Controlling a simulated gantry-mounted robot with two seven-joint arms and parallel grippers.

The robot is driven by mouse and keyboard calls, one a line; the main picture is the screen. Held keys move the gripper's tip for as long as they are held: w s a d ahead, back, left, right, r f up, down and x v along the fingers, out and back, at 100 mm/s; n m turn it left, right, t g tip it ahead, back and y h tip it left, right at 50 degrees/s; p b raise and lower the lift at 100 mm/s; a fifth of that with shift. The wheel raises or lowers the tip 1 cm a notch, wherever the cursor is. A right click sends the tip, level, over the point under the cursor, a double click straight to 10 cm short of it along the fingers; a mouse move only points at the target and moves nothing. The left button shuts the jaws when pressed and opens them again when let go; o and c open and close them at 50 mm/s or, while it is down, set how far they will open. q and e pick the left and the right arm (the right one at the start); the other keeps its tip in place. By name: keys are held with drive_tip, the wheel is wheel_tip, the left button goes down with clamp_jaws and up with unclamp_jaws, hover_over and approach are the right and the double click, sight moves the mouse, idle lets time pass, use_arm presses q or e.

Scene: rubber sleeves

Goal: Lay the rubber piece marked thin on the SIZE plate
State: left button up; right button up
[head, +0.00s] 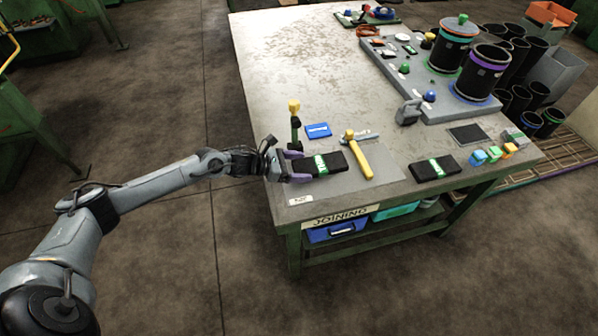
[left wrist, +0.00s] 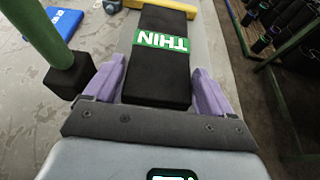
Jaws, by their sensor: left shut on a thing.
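A black rubber piece with a green band marked THIN (left wrist: 157,82) lies between the purple fingers of my left gripper (left wrist: 155,92) in the left wrist view. In the head view the left gripper (head: 298,166) is shut on the near end of this piece (head: 336,161), low over the table's front left corner. A second black piece with a green band (head: 420,172) lies to the right; its mark is too small to read. A thin grey plate (head: 385,180) with a small white label (head: 301,200) lies at the front edge; I cannot read the label clearly. My right gripper is out of view.
A yellow-handled hammer (head: 360,160) lies right of the held piece. A green post with a yellow top (head: 294,115) and a blue card (head: 318,130) stand close behind. Coloured blocks (head: 494,153) and a dark pad (head: 467,134) are at right. The table's back left is clear.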

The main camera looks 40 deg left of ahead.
use_arm(q)
drive_tip(key=shift+d+f, duration=0.1)
drive_tip(key=shift+f, duration=1.2)
drive_tip(key=shift+f+b, duration=0.15)
drive_tip(key=shift+b, duration=0.2)
drive_tip(key=o, duration=1.1)
